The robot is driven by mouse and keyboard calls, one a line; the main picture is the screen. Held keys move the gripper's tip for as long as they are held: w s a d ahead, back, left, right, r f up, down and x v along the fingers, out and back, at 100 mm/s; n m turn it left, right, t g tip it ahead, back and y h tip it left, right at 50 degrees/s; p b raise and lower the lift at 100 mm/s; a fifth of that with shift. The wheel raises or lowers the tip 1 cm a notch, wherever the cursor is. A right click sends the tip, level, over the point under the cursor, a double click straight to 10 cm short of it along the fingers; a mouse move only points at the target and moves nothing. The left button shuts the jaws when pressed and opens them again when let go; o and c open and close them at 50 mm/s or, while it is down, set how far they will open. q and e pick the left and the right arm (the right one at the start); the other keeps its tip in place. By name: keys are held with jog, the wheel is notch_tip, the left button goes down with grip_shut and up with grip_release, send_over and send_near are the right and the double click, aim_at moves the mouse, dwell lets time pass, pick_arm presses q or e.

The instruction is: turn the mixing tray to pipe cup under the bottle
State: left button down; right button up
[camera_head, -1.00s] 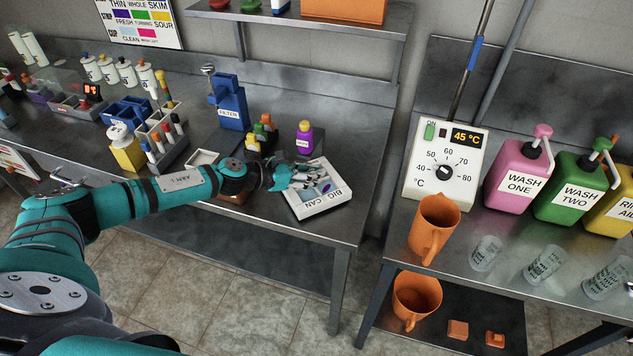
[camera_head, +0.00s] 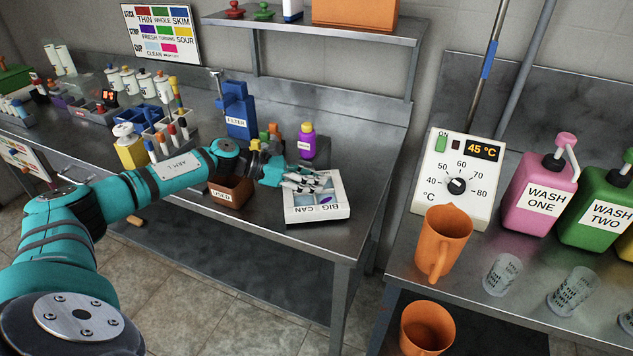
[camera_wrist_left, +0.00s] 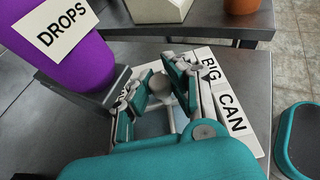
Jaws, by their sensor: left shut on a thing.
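The mixing tray (camera_head: 290,208), a white square block labelled BIG CAN, lies on the steel bench near its right front corner. Its label reads upside down in the head view. A purple oval well shows on its top. My left gripper (camera_head: 312,182) is over the tray, its fingers closed on a part of it that they mostly hide. In the left wrist view the gripper (camera_wrist_left: 160,88) is around a grey round piece beside the tray's label (camera_wrist_left: 222,100). The purple DROPS bottle (camera_head: 307,142) stands behind the tray; it is large in the wrist view (camera_wrist_left: 60,45). My right gripper is out of view.
A brown box (camera_head: 232,192) stands left of the tray beneath my forearm. Small coloured bottles (camera_head: 273,136) and a blue filter stand (camera_head: 238,110) are behind. A gap separates this bench from the one with the heater (camera_head: 455,180) and orange jug (camera_head: 442,240).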

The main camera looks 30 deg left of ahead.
pick_arm(q)
jog(key=c, duration=1.2)
grip_release()
jog(key=v, duration=1.2)
jog(key=shift+a, duration=0.1)
